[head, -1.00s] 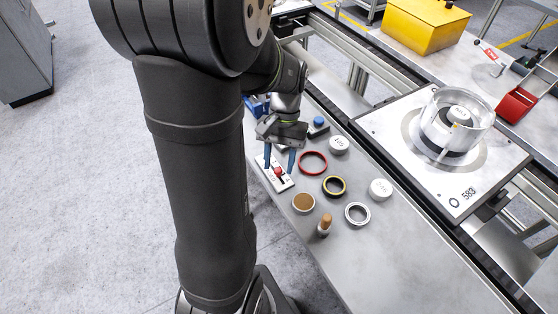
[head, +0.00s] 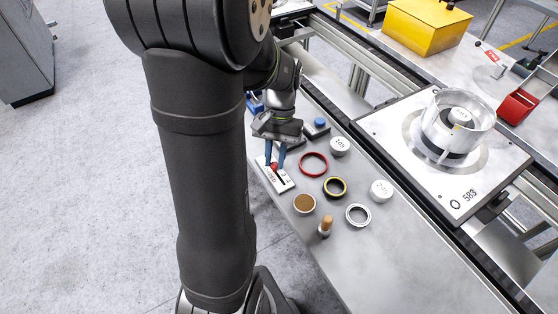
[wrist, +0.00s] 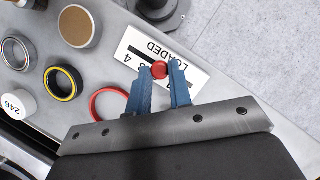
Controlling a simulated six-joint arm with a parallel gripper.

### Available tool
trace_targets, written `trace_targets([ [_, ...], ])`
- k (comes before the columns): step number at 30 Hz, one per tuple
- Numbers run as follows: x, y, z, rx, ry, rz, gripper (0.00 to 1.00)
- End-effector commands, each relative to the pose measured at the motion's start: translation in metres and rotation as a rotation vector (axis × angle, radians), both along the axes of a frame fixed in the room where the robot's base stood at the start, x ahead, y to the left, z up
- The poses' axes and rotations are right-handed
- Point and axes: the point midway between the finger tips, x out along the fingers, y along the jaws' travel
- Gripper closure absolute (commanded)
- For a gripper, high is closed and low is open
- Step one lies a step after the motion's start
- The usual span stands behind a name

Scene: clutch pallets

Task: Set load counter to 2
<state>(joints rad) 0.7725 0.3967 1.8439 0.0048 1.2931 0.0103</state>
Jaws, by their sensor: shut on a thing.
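The load counter is a white plate (head: 286,184) lying on the grey bench, with a red knob (head: 274,167). In the wrist view the plate (wrist: 133,45) shows the word LOADED and a 4 and a 3, with part of the scale hidden behind my fingers. My gripper (head: 276,162) is over the plate, its blue fingertips closed around the red knob. The wrist view shows the knob (wrist: 159,70) between the tips of my gripper (wrist: 161,78). The exact number at the knob cannot be read.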

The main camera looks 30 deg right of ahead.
Motion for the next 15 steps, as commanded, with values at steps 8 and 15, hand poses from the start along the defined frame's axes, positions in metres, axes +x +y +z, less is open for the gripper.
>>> trace_targets([
  [8, -0.0007, 0.0001, -0.0001, 0.001, 0.001, 0.000, 0.67],
  [15, -0.0008, 0.0001, -0.0001, 0.001, 0.001, 0.000, 0.59],
])
